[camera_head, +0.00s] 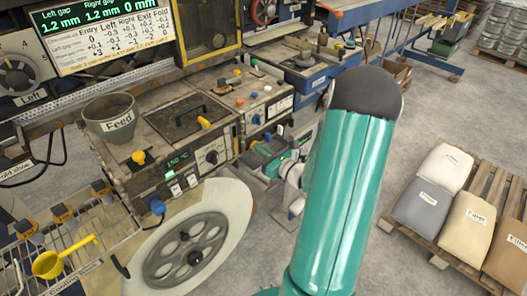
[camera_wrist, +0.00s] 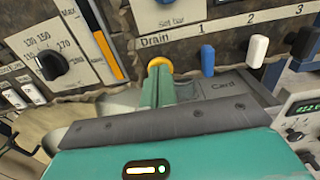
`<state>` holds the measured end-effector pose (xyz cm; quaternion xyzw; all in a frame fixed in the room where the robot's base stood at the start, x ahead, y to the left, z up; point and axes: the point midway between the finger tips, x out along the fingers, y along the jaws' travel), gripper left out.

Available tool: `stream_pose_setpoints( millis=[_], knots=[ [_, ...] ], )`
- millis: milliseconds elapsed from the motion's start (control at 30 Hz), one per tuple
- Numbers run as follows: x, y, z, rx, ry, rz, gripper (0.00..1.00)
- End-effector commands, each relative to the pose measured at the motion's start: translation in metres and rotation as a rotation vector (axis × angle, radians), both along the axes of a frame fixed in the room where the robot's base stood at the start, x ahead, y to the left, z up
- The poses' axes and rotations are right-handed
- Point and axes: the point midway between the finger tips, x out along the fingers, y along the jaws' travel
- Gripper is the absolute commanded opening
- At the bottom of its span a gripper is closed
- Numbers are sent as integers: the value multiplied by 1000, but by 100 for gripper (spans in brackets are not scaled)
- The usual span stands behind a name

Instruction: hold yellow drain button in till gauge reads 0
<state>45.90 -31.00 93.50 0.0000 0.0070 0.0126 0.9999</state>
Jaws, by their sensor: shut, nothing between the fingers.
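The yellow drain button (camera_wrist: 159,63) sits on the panel under the word "Drain" in the wrist view. My gripper (camera_wrist: 159,77) has its green fingers shut together, with nothing between them. The fingertips are right at the button's lower front and cover part of it. They look in contact with it, but I cannot tell how far it is pressed. A dial plate marked "Set bar" (camera_wrist: 168,12) is cut off by the top edge. No gauge reading can be made out there.
A blue lever (camera_wrist: 208,58) and a white lever (camera_wrist: 257,50) stand right of the button, under numbers 1 and 2. A black knob (camera_wrist: 52,66) and an orange level strip (camera_wrist: 108,55) are to its left.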

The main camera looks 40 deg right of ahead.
Motion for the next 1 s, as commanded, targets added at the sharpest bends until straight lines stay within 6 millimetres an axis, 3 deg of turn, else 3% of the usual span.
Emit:
stream_pose_setpoints(
  millis=[133,1000],
  knots=[
    [13,1,0,-1,-1,2,0],
    [15,2,2,-3,-5,6,0]
  ],
)
